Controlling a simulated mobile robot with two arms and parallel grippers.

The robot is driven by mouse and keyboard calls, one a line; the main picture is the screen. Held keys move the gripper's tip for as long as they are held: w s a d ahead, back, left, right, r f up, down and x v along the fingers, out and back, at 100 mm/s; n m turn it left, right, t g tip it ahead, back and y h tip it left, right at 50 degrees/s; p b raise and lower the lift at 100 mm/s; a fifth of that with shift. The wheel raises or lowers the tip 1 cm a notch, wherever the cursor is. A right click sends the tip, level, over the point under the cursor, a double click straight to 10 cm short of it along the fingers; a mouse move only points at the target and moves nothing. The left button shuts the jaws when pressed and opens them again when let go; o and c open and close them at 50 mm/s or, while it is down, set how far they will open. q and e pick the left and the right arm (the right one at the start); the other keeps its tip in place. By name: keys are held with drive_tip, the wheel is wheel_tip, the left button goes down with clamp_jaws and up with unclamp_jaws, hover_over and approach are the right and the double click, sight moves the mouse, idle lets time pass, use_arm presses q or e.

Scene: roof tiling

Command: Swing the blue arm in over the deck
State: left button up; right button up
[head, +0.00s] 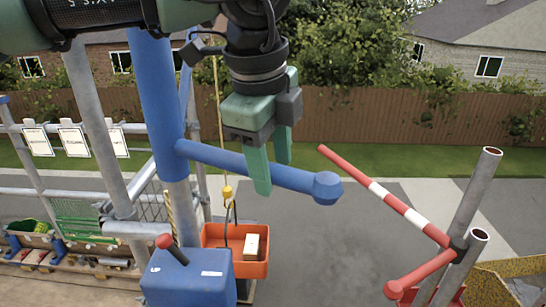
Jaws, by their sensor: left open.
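The blue arm (228,160) is a horizontal bar that reaches right from a blue sleeve (155,90) on an upright post. It ends in a blue knob (326,188). My left gripper (271,178) points down at the bar, its green fingers open. One finger overlaps the bar in the picture and the other shows behind it. I cannot tell whether either finger touches the bar. My right gripper is not in view.
An orange tub (260,268) with a pale block (251,245) hangs below the bar near a yellow rope (219,120). A blue box (188,279) with a red-knobbed lever (165,241) stands in front. A red-and-white bar (383,193) angles toward grey poles (470,200) at right.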

use_arm(q)
drive_tip(key=shift+s, duration=0.25)
drive_tip(key=c, duration=0.9)
clamp_jaws()
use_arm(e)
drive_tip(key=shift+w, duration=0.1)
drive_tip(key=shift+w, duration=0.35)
